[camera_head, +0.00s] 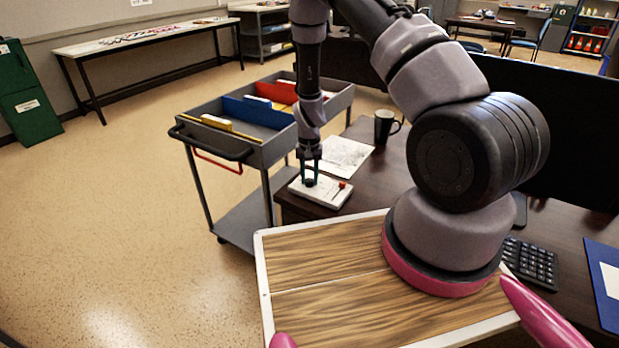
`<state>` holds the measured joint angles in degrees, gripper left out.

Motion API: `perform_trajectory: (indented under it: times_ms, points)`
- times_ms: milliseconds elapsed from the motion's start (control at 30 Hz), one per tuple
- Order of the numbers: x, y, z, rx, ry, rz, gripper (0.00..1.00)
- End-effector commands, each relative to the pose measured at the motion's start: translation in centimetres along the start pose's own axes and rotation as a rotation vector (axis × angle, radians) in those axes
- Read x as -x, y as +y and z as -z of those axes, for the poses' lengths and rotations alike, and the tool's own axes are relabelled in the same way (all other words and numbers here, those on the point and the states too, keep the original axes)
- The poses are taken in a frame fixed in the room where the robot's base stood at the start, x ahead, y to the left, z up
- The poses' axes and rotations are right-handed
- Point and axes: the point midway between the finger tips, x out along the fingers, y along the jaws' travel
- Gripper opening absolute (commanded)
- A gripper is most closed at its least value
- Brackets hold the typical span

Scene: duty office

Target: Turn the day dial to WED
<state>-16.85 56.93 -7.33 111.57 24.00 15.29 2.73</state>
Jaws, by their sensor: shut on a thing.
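A small white panel (330,197) lies at the near left corner of the dark desk. A dark round dial (310,183) sits on it, and a small red part (342,184) stands to its right. My gripper (310,178) points straight down over the panel, its fingers shut on the dial. The dial's day marks and pointer are too small to read, so I cannot tell which day it shows.
Papers (343,156) and a black mug (384,126) are behind the panel. A grey cart (262,157) with colored folders stands left of the desk. A keyboard (530,262) and a blue folder (606,282) are at right. Open floor is at left.

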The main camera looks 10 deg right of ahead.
Motion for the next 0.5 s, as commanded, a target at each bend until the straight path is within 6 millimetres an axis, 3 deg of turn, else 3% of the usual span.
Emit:
perform_trajectory:
  times_ms: [500]
  points:
    - [0.02,-0.04,0.06,-0.23,0.001,0.001,0.0]
